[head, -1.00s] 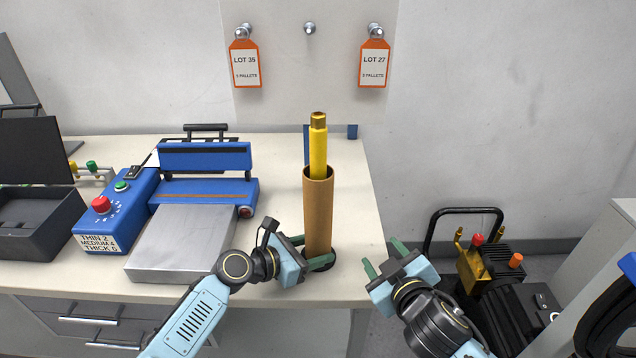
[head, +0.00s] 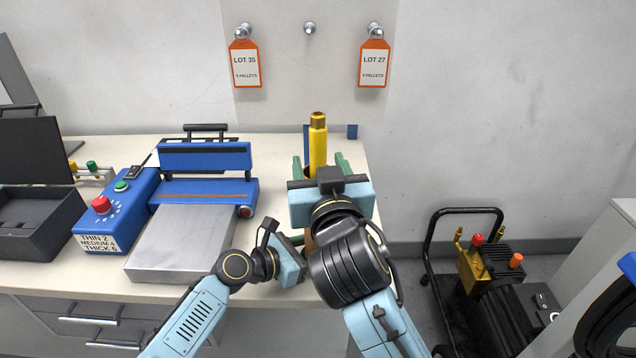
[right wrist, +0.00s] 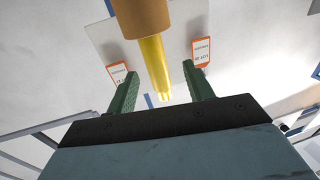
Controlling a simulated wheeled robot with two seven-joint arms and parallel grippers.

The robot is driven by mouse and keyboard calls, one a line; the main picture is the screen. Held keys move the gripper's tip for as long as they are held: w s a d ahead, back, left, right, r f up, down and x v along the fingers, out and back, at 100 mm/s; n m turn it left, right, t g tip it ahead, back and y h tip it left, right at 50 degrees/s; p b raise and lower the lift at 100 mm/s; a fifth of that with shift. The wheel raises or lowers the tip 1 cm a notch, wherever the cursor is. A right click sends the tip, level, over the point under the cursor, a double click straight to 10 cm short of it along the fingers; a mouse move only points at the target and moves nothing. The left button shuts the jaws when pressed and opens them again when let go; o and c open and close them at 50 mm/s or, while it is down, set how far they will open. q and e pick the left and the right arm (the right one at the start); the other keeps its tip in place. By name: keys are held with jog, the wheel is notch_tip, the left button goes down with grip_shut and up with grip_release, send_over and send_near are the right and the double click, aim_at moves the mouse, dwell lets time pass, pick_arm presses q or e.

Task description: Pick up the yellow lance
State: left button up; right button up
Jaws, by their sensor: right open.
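The yellow lance (head: 318,148) stands upright with a brass-coloured tip, its lower part inside a brown tube (head: 308,240). The tube is mostly hidden behind my right arm. My right gripper (head: 320,166) is open, with one green finger on each side of the lance near the tube's mouth. In the right wrist view the lance (right wrist: 154,68) shows between the open fingers, with the tube (right wrist: 140,16) at the top. My left gripper (head: 300,249) is at the lower tube; its fingers are mostly hidden now, but the earlier frame shows them closed around the tube.
A blue sealing machine (head: 205,190) with a metal plate and a blue control box (head: 120,210) stand left on the table. A black open case (head: 40,220) is at far left. Two orange tags hang on the wall. A black machine (head: 490,290) stands on the floor right.

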aim_at(316, 145)
jog(key=w, duration=0.4)
jog(key=w+a, duration=0.1)
jog(key=w, duration=0.2)
jog(key=shift+w+f, duration=0.1)
grip_shut()
dwell(0.3)
